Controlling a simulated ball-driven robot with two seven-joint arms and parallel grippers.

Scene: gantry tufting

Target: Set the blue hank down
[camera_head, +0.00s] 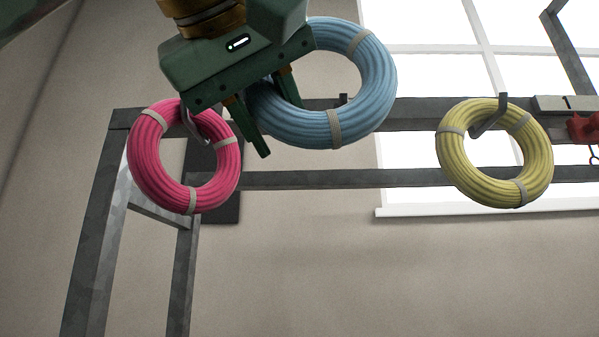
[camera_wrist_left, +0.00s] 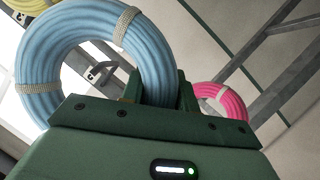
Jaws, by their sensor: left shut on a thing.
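The blue hank (camera_head: 375,85) is a ring of blue yarn with pale ties. My left gripper (camera_head: 272,122) is shut on its left side and holds it in front of the gantry's upper bar. In the left wrist view the blue hank (camera_wrist_left: 38,70) fills the left half, its near side between the fingers of my left gripper (camera_wrist_left: 160,90). An empty hook (camera_wrist_left: 102,72) shows through the ring's opening there. My right gripper is in neither view.
A pink hank (camera_head: 150,175) hangs on a hook left of the blue one. A yellow hank (camera_head: 495,193) hangs on a hook to the right. The grey metal frame (camera_head: 340,178) spans behind them. A red part (camera_head: 585,128) sits at the right edge.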

